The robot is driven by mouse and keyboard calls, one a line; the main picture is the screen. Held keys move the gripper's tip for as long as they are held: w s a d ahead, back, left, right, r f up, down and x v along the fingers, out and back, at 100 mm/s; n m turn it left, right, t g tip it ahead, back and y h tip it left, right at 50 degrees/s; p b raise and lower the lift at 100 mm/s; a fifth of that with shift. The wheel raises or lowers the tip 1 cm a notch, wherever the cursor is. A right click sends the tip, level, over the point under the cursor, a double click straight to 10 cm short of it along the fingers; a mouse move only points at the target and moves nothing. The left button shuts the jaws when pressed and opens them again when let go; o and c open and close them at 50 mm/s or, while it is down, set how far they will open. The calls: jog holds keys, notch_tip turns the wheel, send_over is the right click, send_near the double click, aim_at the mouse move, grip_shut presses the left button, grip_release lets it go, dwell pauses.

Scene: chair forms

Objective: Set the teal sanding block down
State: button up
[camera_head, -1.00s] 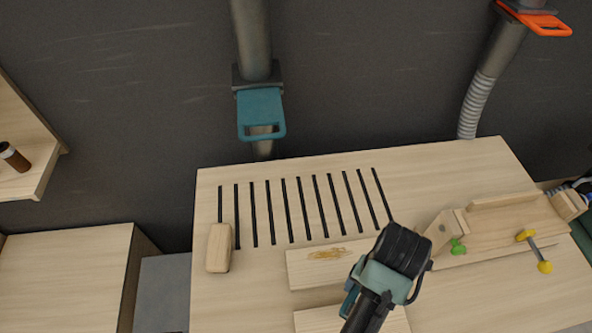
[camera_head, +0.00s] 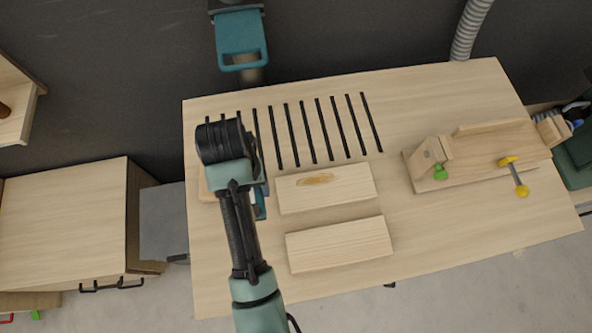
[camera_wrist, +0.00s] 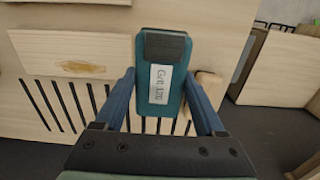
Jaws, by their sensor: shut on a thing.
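The teal sanding block (camera_wrist: 145,98), with a dark strip on top and a white label reading "Grit 120", sits between the blue fingers of my gripper (camera_wrist: 163,80) in the wrist view. My gripper is shut on it. In the head view my arm hangs over the left part of the slotted workbench (camera_head: 440,220), and my wrist hides most of the gripper and the block. I cannot tell the block's height above the bench.
A pale wooden block (camera_wrist: 207,86) lies close to the right finger, mostly hidden in the head view. A stained board (camera_head: 345,188) and a plain board (camera_head: 340,244) lie right of my arm. A wooden jig (camera_head: 475,160) stands at the right. Dark slots (camera_head: 320,130) line the back.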

jog(key=shift+s+a, duration=0.1)
jog(key=shift+a, duration=0.1)
notch_tip(320, 180, down, 10)
jog(key=shift+p, duration=0.45)
jog(key=shift+f, duration=0.15)
jog(key=o, duration=1.2)
jog(key=shift+c, duration=0.2)
notch_tip(320, 180, up, 12)
jog(key=shift+r, duration=0.2)
